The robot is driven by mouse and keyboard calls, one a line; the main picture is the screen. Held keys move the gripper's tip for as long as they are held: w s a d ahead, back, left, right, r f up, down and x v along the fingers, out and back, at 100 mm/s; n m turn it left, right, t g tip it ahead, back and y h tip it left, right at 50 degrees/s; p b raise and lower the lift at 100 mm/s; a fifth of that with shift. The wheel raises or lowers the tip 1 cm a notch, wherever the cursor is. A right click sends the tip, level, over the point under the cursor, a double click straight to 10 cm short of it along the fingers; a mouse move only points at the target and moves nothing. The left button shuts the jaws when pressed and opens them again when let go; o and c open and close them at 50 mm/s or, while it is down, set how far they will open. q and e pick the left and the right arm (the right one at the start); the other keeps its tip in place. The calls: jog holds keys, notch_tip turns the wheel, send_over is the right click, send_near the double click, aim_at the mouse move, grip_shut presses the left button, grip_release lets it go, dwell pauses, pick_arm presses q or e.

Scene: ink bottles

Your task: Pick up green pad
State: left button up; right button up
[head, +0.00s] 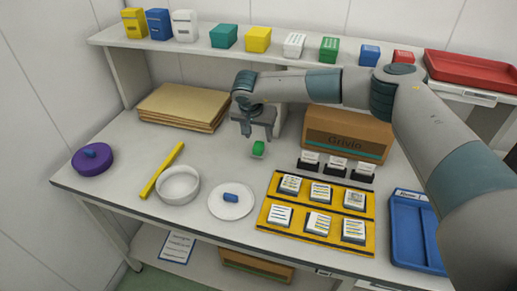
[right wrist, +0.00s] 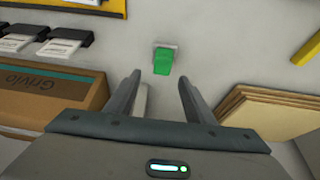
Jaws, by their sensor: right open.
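The green pad (head: 258,148) is a small green block with a pale base. It sits on the white table, left of the cardboard box. In the right wrist view the green pad (right wrist: 163,62) lies just beyond the fingertips, roughly centred between them. My right gripper (head: 257,134) is over the table by the pad, pointing down. Its two fingers (right wrist: 158,78) are spread apart with nothing between them. My left gripper does not show in either view.
The Grivio cardboard box (head: 345,133) stands right of the gripper, with brown boards (head: 184,106) at left. A yellow tray (head: 316,208) of several pads, a white dish (head: 231,213) and a white bowl (head: 178,187) are nearer the front. A shelf (head: 190,45) runs behind.

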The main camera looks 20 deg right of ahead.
aim_at(258, 145)
jog(key=shift+f+p, duration=0.45)
jog(key=shift+p, duration=0.1)
jog(key=x, duration=0.1)
jog(key=p+x, duration=0.2)
jog(key=shift+a+f, duration=0.25)
jog(key=shift+f, duration=0.2)
jog(key=shift+w+f, duration=0.1)
jog(key=shift+f, duration=0.2)
jog(key=shift+c, duration=0.2)
jog(key=c, duration=1.1)
